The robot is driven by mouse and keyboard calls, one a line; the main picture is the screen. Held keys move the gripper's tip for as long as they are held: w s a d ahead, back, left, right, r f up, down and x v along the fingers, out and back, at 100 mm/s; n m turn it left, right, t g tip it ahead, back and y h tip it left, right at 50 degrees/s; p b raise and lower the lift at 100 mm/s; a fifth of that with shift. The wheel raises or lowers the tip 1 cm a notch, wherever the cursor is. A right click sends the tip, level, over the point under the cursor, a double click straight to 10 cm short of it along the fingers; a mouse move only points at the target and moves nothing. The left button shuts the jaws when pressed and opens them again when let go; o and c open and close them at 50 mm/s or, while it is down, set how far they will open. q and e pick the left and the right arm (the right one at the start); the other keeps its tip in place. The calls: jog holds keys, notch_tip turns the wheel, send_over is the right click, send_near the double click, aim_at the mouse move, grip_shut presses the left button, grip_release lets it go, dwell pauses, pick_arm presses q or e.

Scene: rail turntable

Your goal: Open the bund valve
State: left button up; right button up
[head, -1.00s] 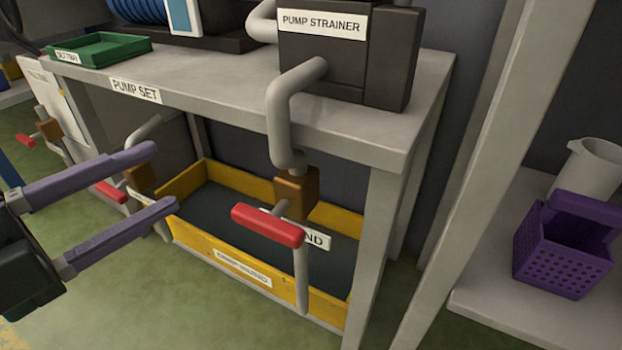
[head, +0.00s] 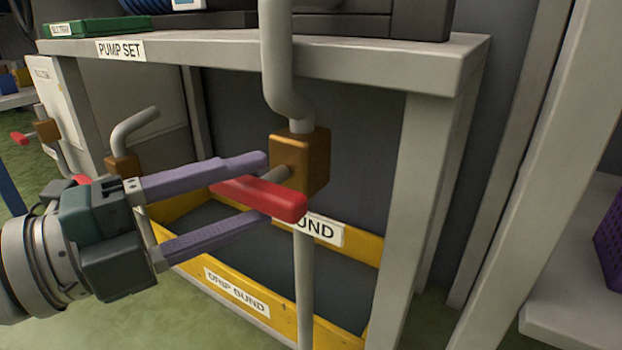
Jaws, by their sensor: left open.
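The bund valve has a brown square body (head: 313,165) on a grey vertical pipe under the bench. Its red lever handle (head: 262,198) points left and toward me, on a short grey stem. A white label ending in "UND" (head: 325,231) sits just behind the pipe. My left gripper (head: 266,188) is open, coming in from the left. Its upper purple finger ends just above the handle and its lower one just below. The handle hides part of the lower fingertip. I cannot tell whether either finger touches it. My right gripper is not in view.
A yellow-walled drip bund (head: 235,292) lies under the pump set bench (head: 380,62). A second brown valve (head: 122,166) is behind my left gripper, and another valve (head: 47,130) is farther left. A bench leg (head: 408,220) stands to the right.

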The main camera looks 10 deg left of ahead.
pick_arm(q)
jog(key=shift+x, duration=0.8)
jog(key=shift+c, duration=0.2)
grip_shut()
